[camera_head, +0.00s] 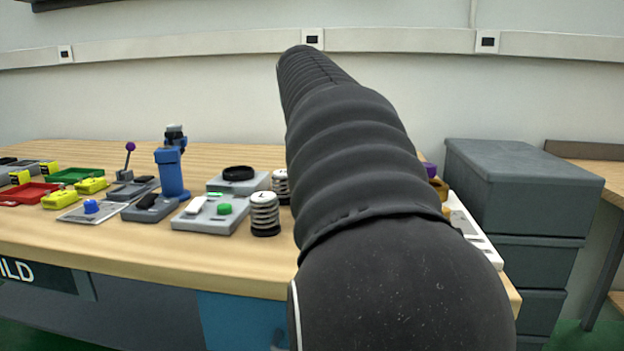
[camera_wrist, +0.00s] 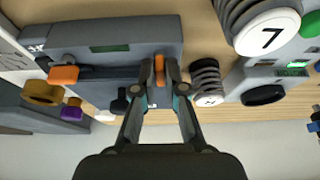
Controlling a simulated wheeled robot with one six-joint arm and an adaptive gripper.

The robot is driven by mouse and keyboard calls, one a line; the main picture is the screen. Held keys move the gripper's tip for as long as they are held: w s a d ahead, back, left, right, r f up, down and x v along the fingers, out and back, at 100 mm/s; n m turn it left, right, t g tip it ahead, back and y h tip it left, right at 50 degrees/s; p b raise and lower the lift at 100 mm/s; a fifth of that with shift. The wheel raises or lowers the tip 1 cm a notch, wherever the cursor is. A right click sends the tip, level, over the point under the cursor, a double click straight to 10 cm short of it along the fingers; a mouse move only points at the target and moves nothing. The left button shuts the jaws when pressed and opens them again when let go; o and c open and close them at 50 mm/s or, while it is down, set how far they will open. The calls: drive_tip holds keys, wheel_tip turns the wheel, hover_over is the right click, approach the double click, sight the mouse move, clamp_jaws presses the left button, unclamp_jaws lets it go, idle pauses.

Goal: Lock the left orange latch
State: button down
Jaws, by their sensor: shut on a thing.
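My gripper (camera_wrist: 160,88) shows in the wrist view with its fingertips close together, shut on an orange latch (camera_wrist: 159,66). This latch is at the right end of a grey box-like device (camera_wrist: 112,36) and points along the picture's height. A second orange latch (camera_wrist: 63,75) is at the device's left end and lies sideways. A dark bar (camera_wrist: 108,74) runs between the two latches. In the head view my arm hides the gripper, the latches and most of the device.
Springs with numbered white caps, one marked 7 (camera_wrist: 270,32), stand right of the device. A yellow-brown knob (camera_wrist: 41,93) and a purple knob (camera_wrist: 71,110) are at its left. Several coloured devices stand along the table (camera_head: 250,157). Grey drawers (camera_head: 520,190) stand at right.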

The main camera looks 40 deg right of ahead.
idle(0.3)
drive_tip(key=c, duration=1.5)
unclamp_jaws()
drive_tip(key=v, duration=1.2)
drive_tip(key=shift+s, duration=0.1)
